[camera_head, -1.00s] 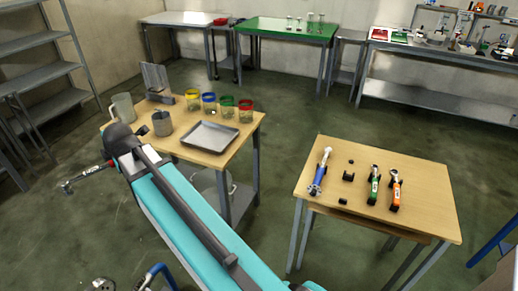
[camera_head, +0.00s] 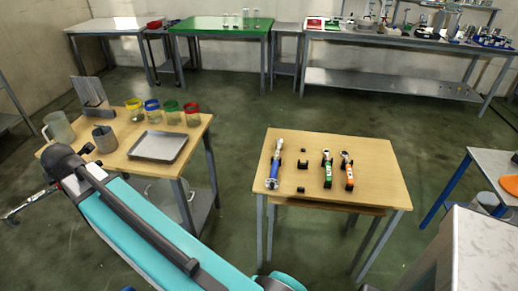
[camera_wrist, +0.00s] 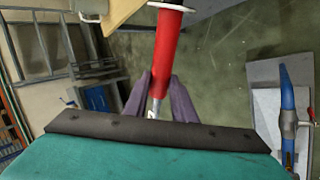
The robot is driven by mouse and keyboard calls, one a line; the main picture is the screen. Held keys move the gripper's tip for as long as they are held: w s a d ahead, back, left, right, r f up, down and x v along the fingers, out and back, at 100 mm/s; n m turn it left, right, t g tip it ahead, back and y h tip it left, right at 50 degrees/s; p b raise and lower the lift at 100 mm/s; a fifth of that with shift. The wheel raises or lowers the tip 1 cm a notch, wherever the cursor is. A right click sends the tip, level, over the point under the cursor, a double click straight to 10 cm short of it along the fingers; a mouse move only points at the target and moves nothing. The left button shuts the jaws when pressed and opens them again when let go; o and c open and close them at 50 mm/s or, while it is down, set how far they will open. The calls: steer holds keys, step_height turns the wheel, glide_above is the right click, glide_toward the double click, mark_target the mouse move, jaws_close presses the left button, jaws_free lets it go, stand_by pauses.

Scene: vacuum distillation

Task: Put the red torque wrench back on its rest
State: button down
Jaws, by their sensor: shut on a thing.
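The red torque wrench (camera_wrist: 170,48) is between the purple fingers of my gripper (camera_wrist: 160,98) in the wrist view. My gripper is shut on it. In the head view its metal end (camera_head: 22,207) sticks out past my arm at the far left, over the floor; the arm hides most of the rest. On the right wooden table (camera_head: 380,192), two black rest pieces, a far one (camera_head: 303,163) and a near one (camera_head: 301,188), stand empty between a blue wrench (camera_head: 274,170) and a green wrench (camera_head: 327,170). An orange wrench (camera_head: 348,172) lies further right.
The left wooden table (camera_head: 190,150) holds a metal tray (camera_head: 158,146), several colour-rimmed beakers and mugs. Open floor (camera_head: 235,165) lies between the two wooden tables. A white-topped table (camera_head: 495,165) stands at right, with a pale cabinet (camera_head: 485,250) in front.

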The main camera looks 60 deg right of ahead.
steer(key=s+d+f+m+g+h+p, duration=0.1)
steer(key=s+d+f+m+g+h, duration=0.3)
steer(key=d, duration=0.9)
steer(key=s+d+f+m+h, duration=0.1)
steer(key=s+d+m, duration=0.45)
steer(key=d, duration=0.85)
steer(key=s+d+f+m+g+h+p, duration=0.1)
steer(key=s+d+f+m+g+h, duration=0.35)
steer(key=d, duration=0.85)
steer(key=s+d+m+g+y, duration=0.2)
steer(key=s+d+m, duration=0.3)
steer(key=s+d, duration=0.3)
steer(key=s+d+f+m+g+y, duration=0.1)
steer(key=s+d+m, duration=0.4)
steer(key=s, duration=1.2)
steer(key=s+d+m+g+y+p, duration=0.1)
steer(key=s+d+m+g+y, duration=0.2)
steer(key=s+d, duration=0.8)
steer(key=s+m+g, duration=0.2)
steer(key=m, duration=0.1)
steer(key=shift+s+d+f, duration=0.15)
steer(key=shift+d+f, duration=0.05)
steer(key=shift+f, duration=0.1)
steer(key=shift+y, duration=0.25)
